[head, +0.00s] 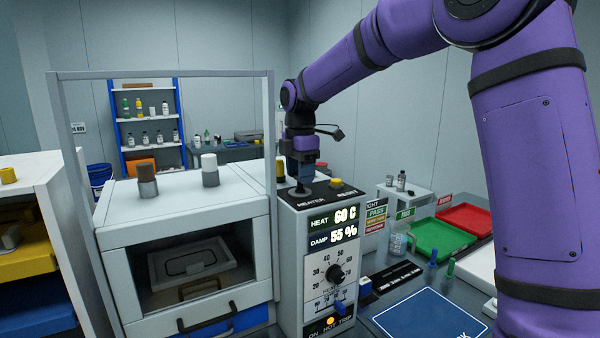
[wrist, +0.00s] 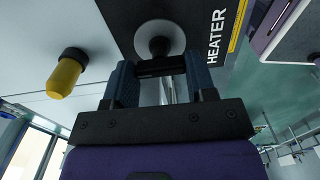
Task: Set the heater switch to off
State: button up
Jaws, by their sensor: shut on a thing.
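The heater switch (head: 300,189) stands on the dark top plate of the white control unit, above the word HEATER. In the wrist view the switch (wrist: 159,45) is a black knob on a pale round disc, with a dark bar towards my fingers. My gripper (head: 301,172) points down onto it from above. In the wrist view my gripper (wrist: 160,68) has one blue finger on each side of the dark bar and is shut on it. The fingers partly hide the switch in the head view, and I cannot read its position.
A yellow button (head: 336,182) sits right of the switch. The unit's front has a display (head: 332,226) reading HEAT 60 C and DAMP 55 %, a black dial (head: 335,274) and a lit orange lamp (head: 330,321). A white-framed chamber (head: 190,255) stands close on the left.

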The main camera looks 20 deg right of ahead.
jog(key=shift+r, duration=0.1)
dwell(0.4)
jog(key=o, duration=0.9)
jog(key=shift+o, duration=0.2)
notch_tip(320, 180, up, 11)
jog(key=s+d+m+t, duration=0.35)
jog(key=s+m, duration=0.65)
jog(key=s, duration=1)
jog(key=s+d+f+m+t, duration=0.1)
jog(key=s+f+m, duration=0.3)
jog(key=s, duration=0.4)
jog(key=s+d+f+m+t, duration=0.1)
jog(key=s+d+f+m, duration=0.2)
jog(key=s+f+m, duration=0.2)
jog(key=s+m, duration=0.1)
jog(key=s, duration=0.2)
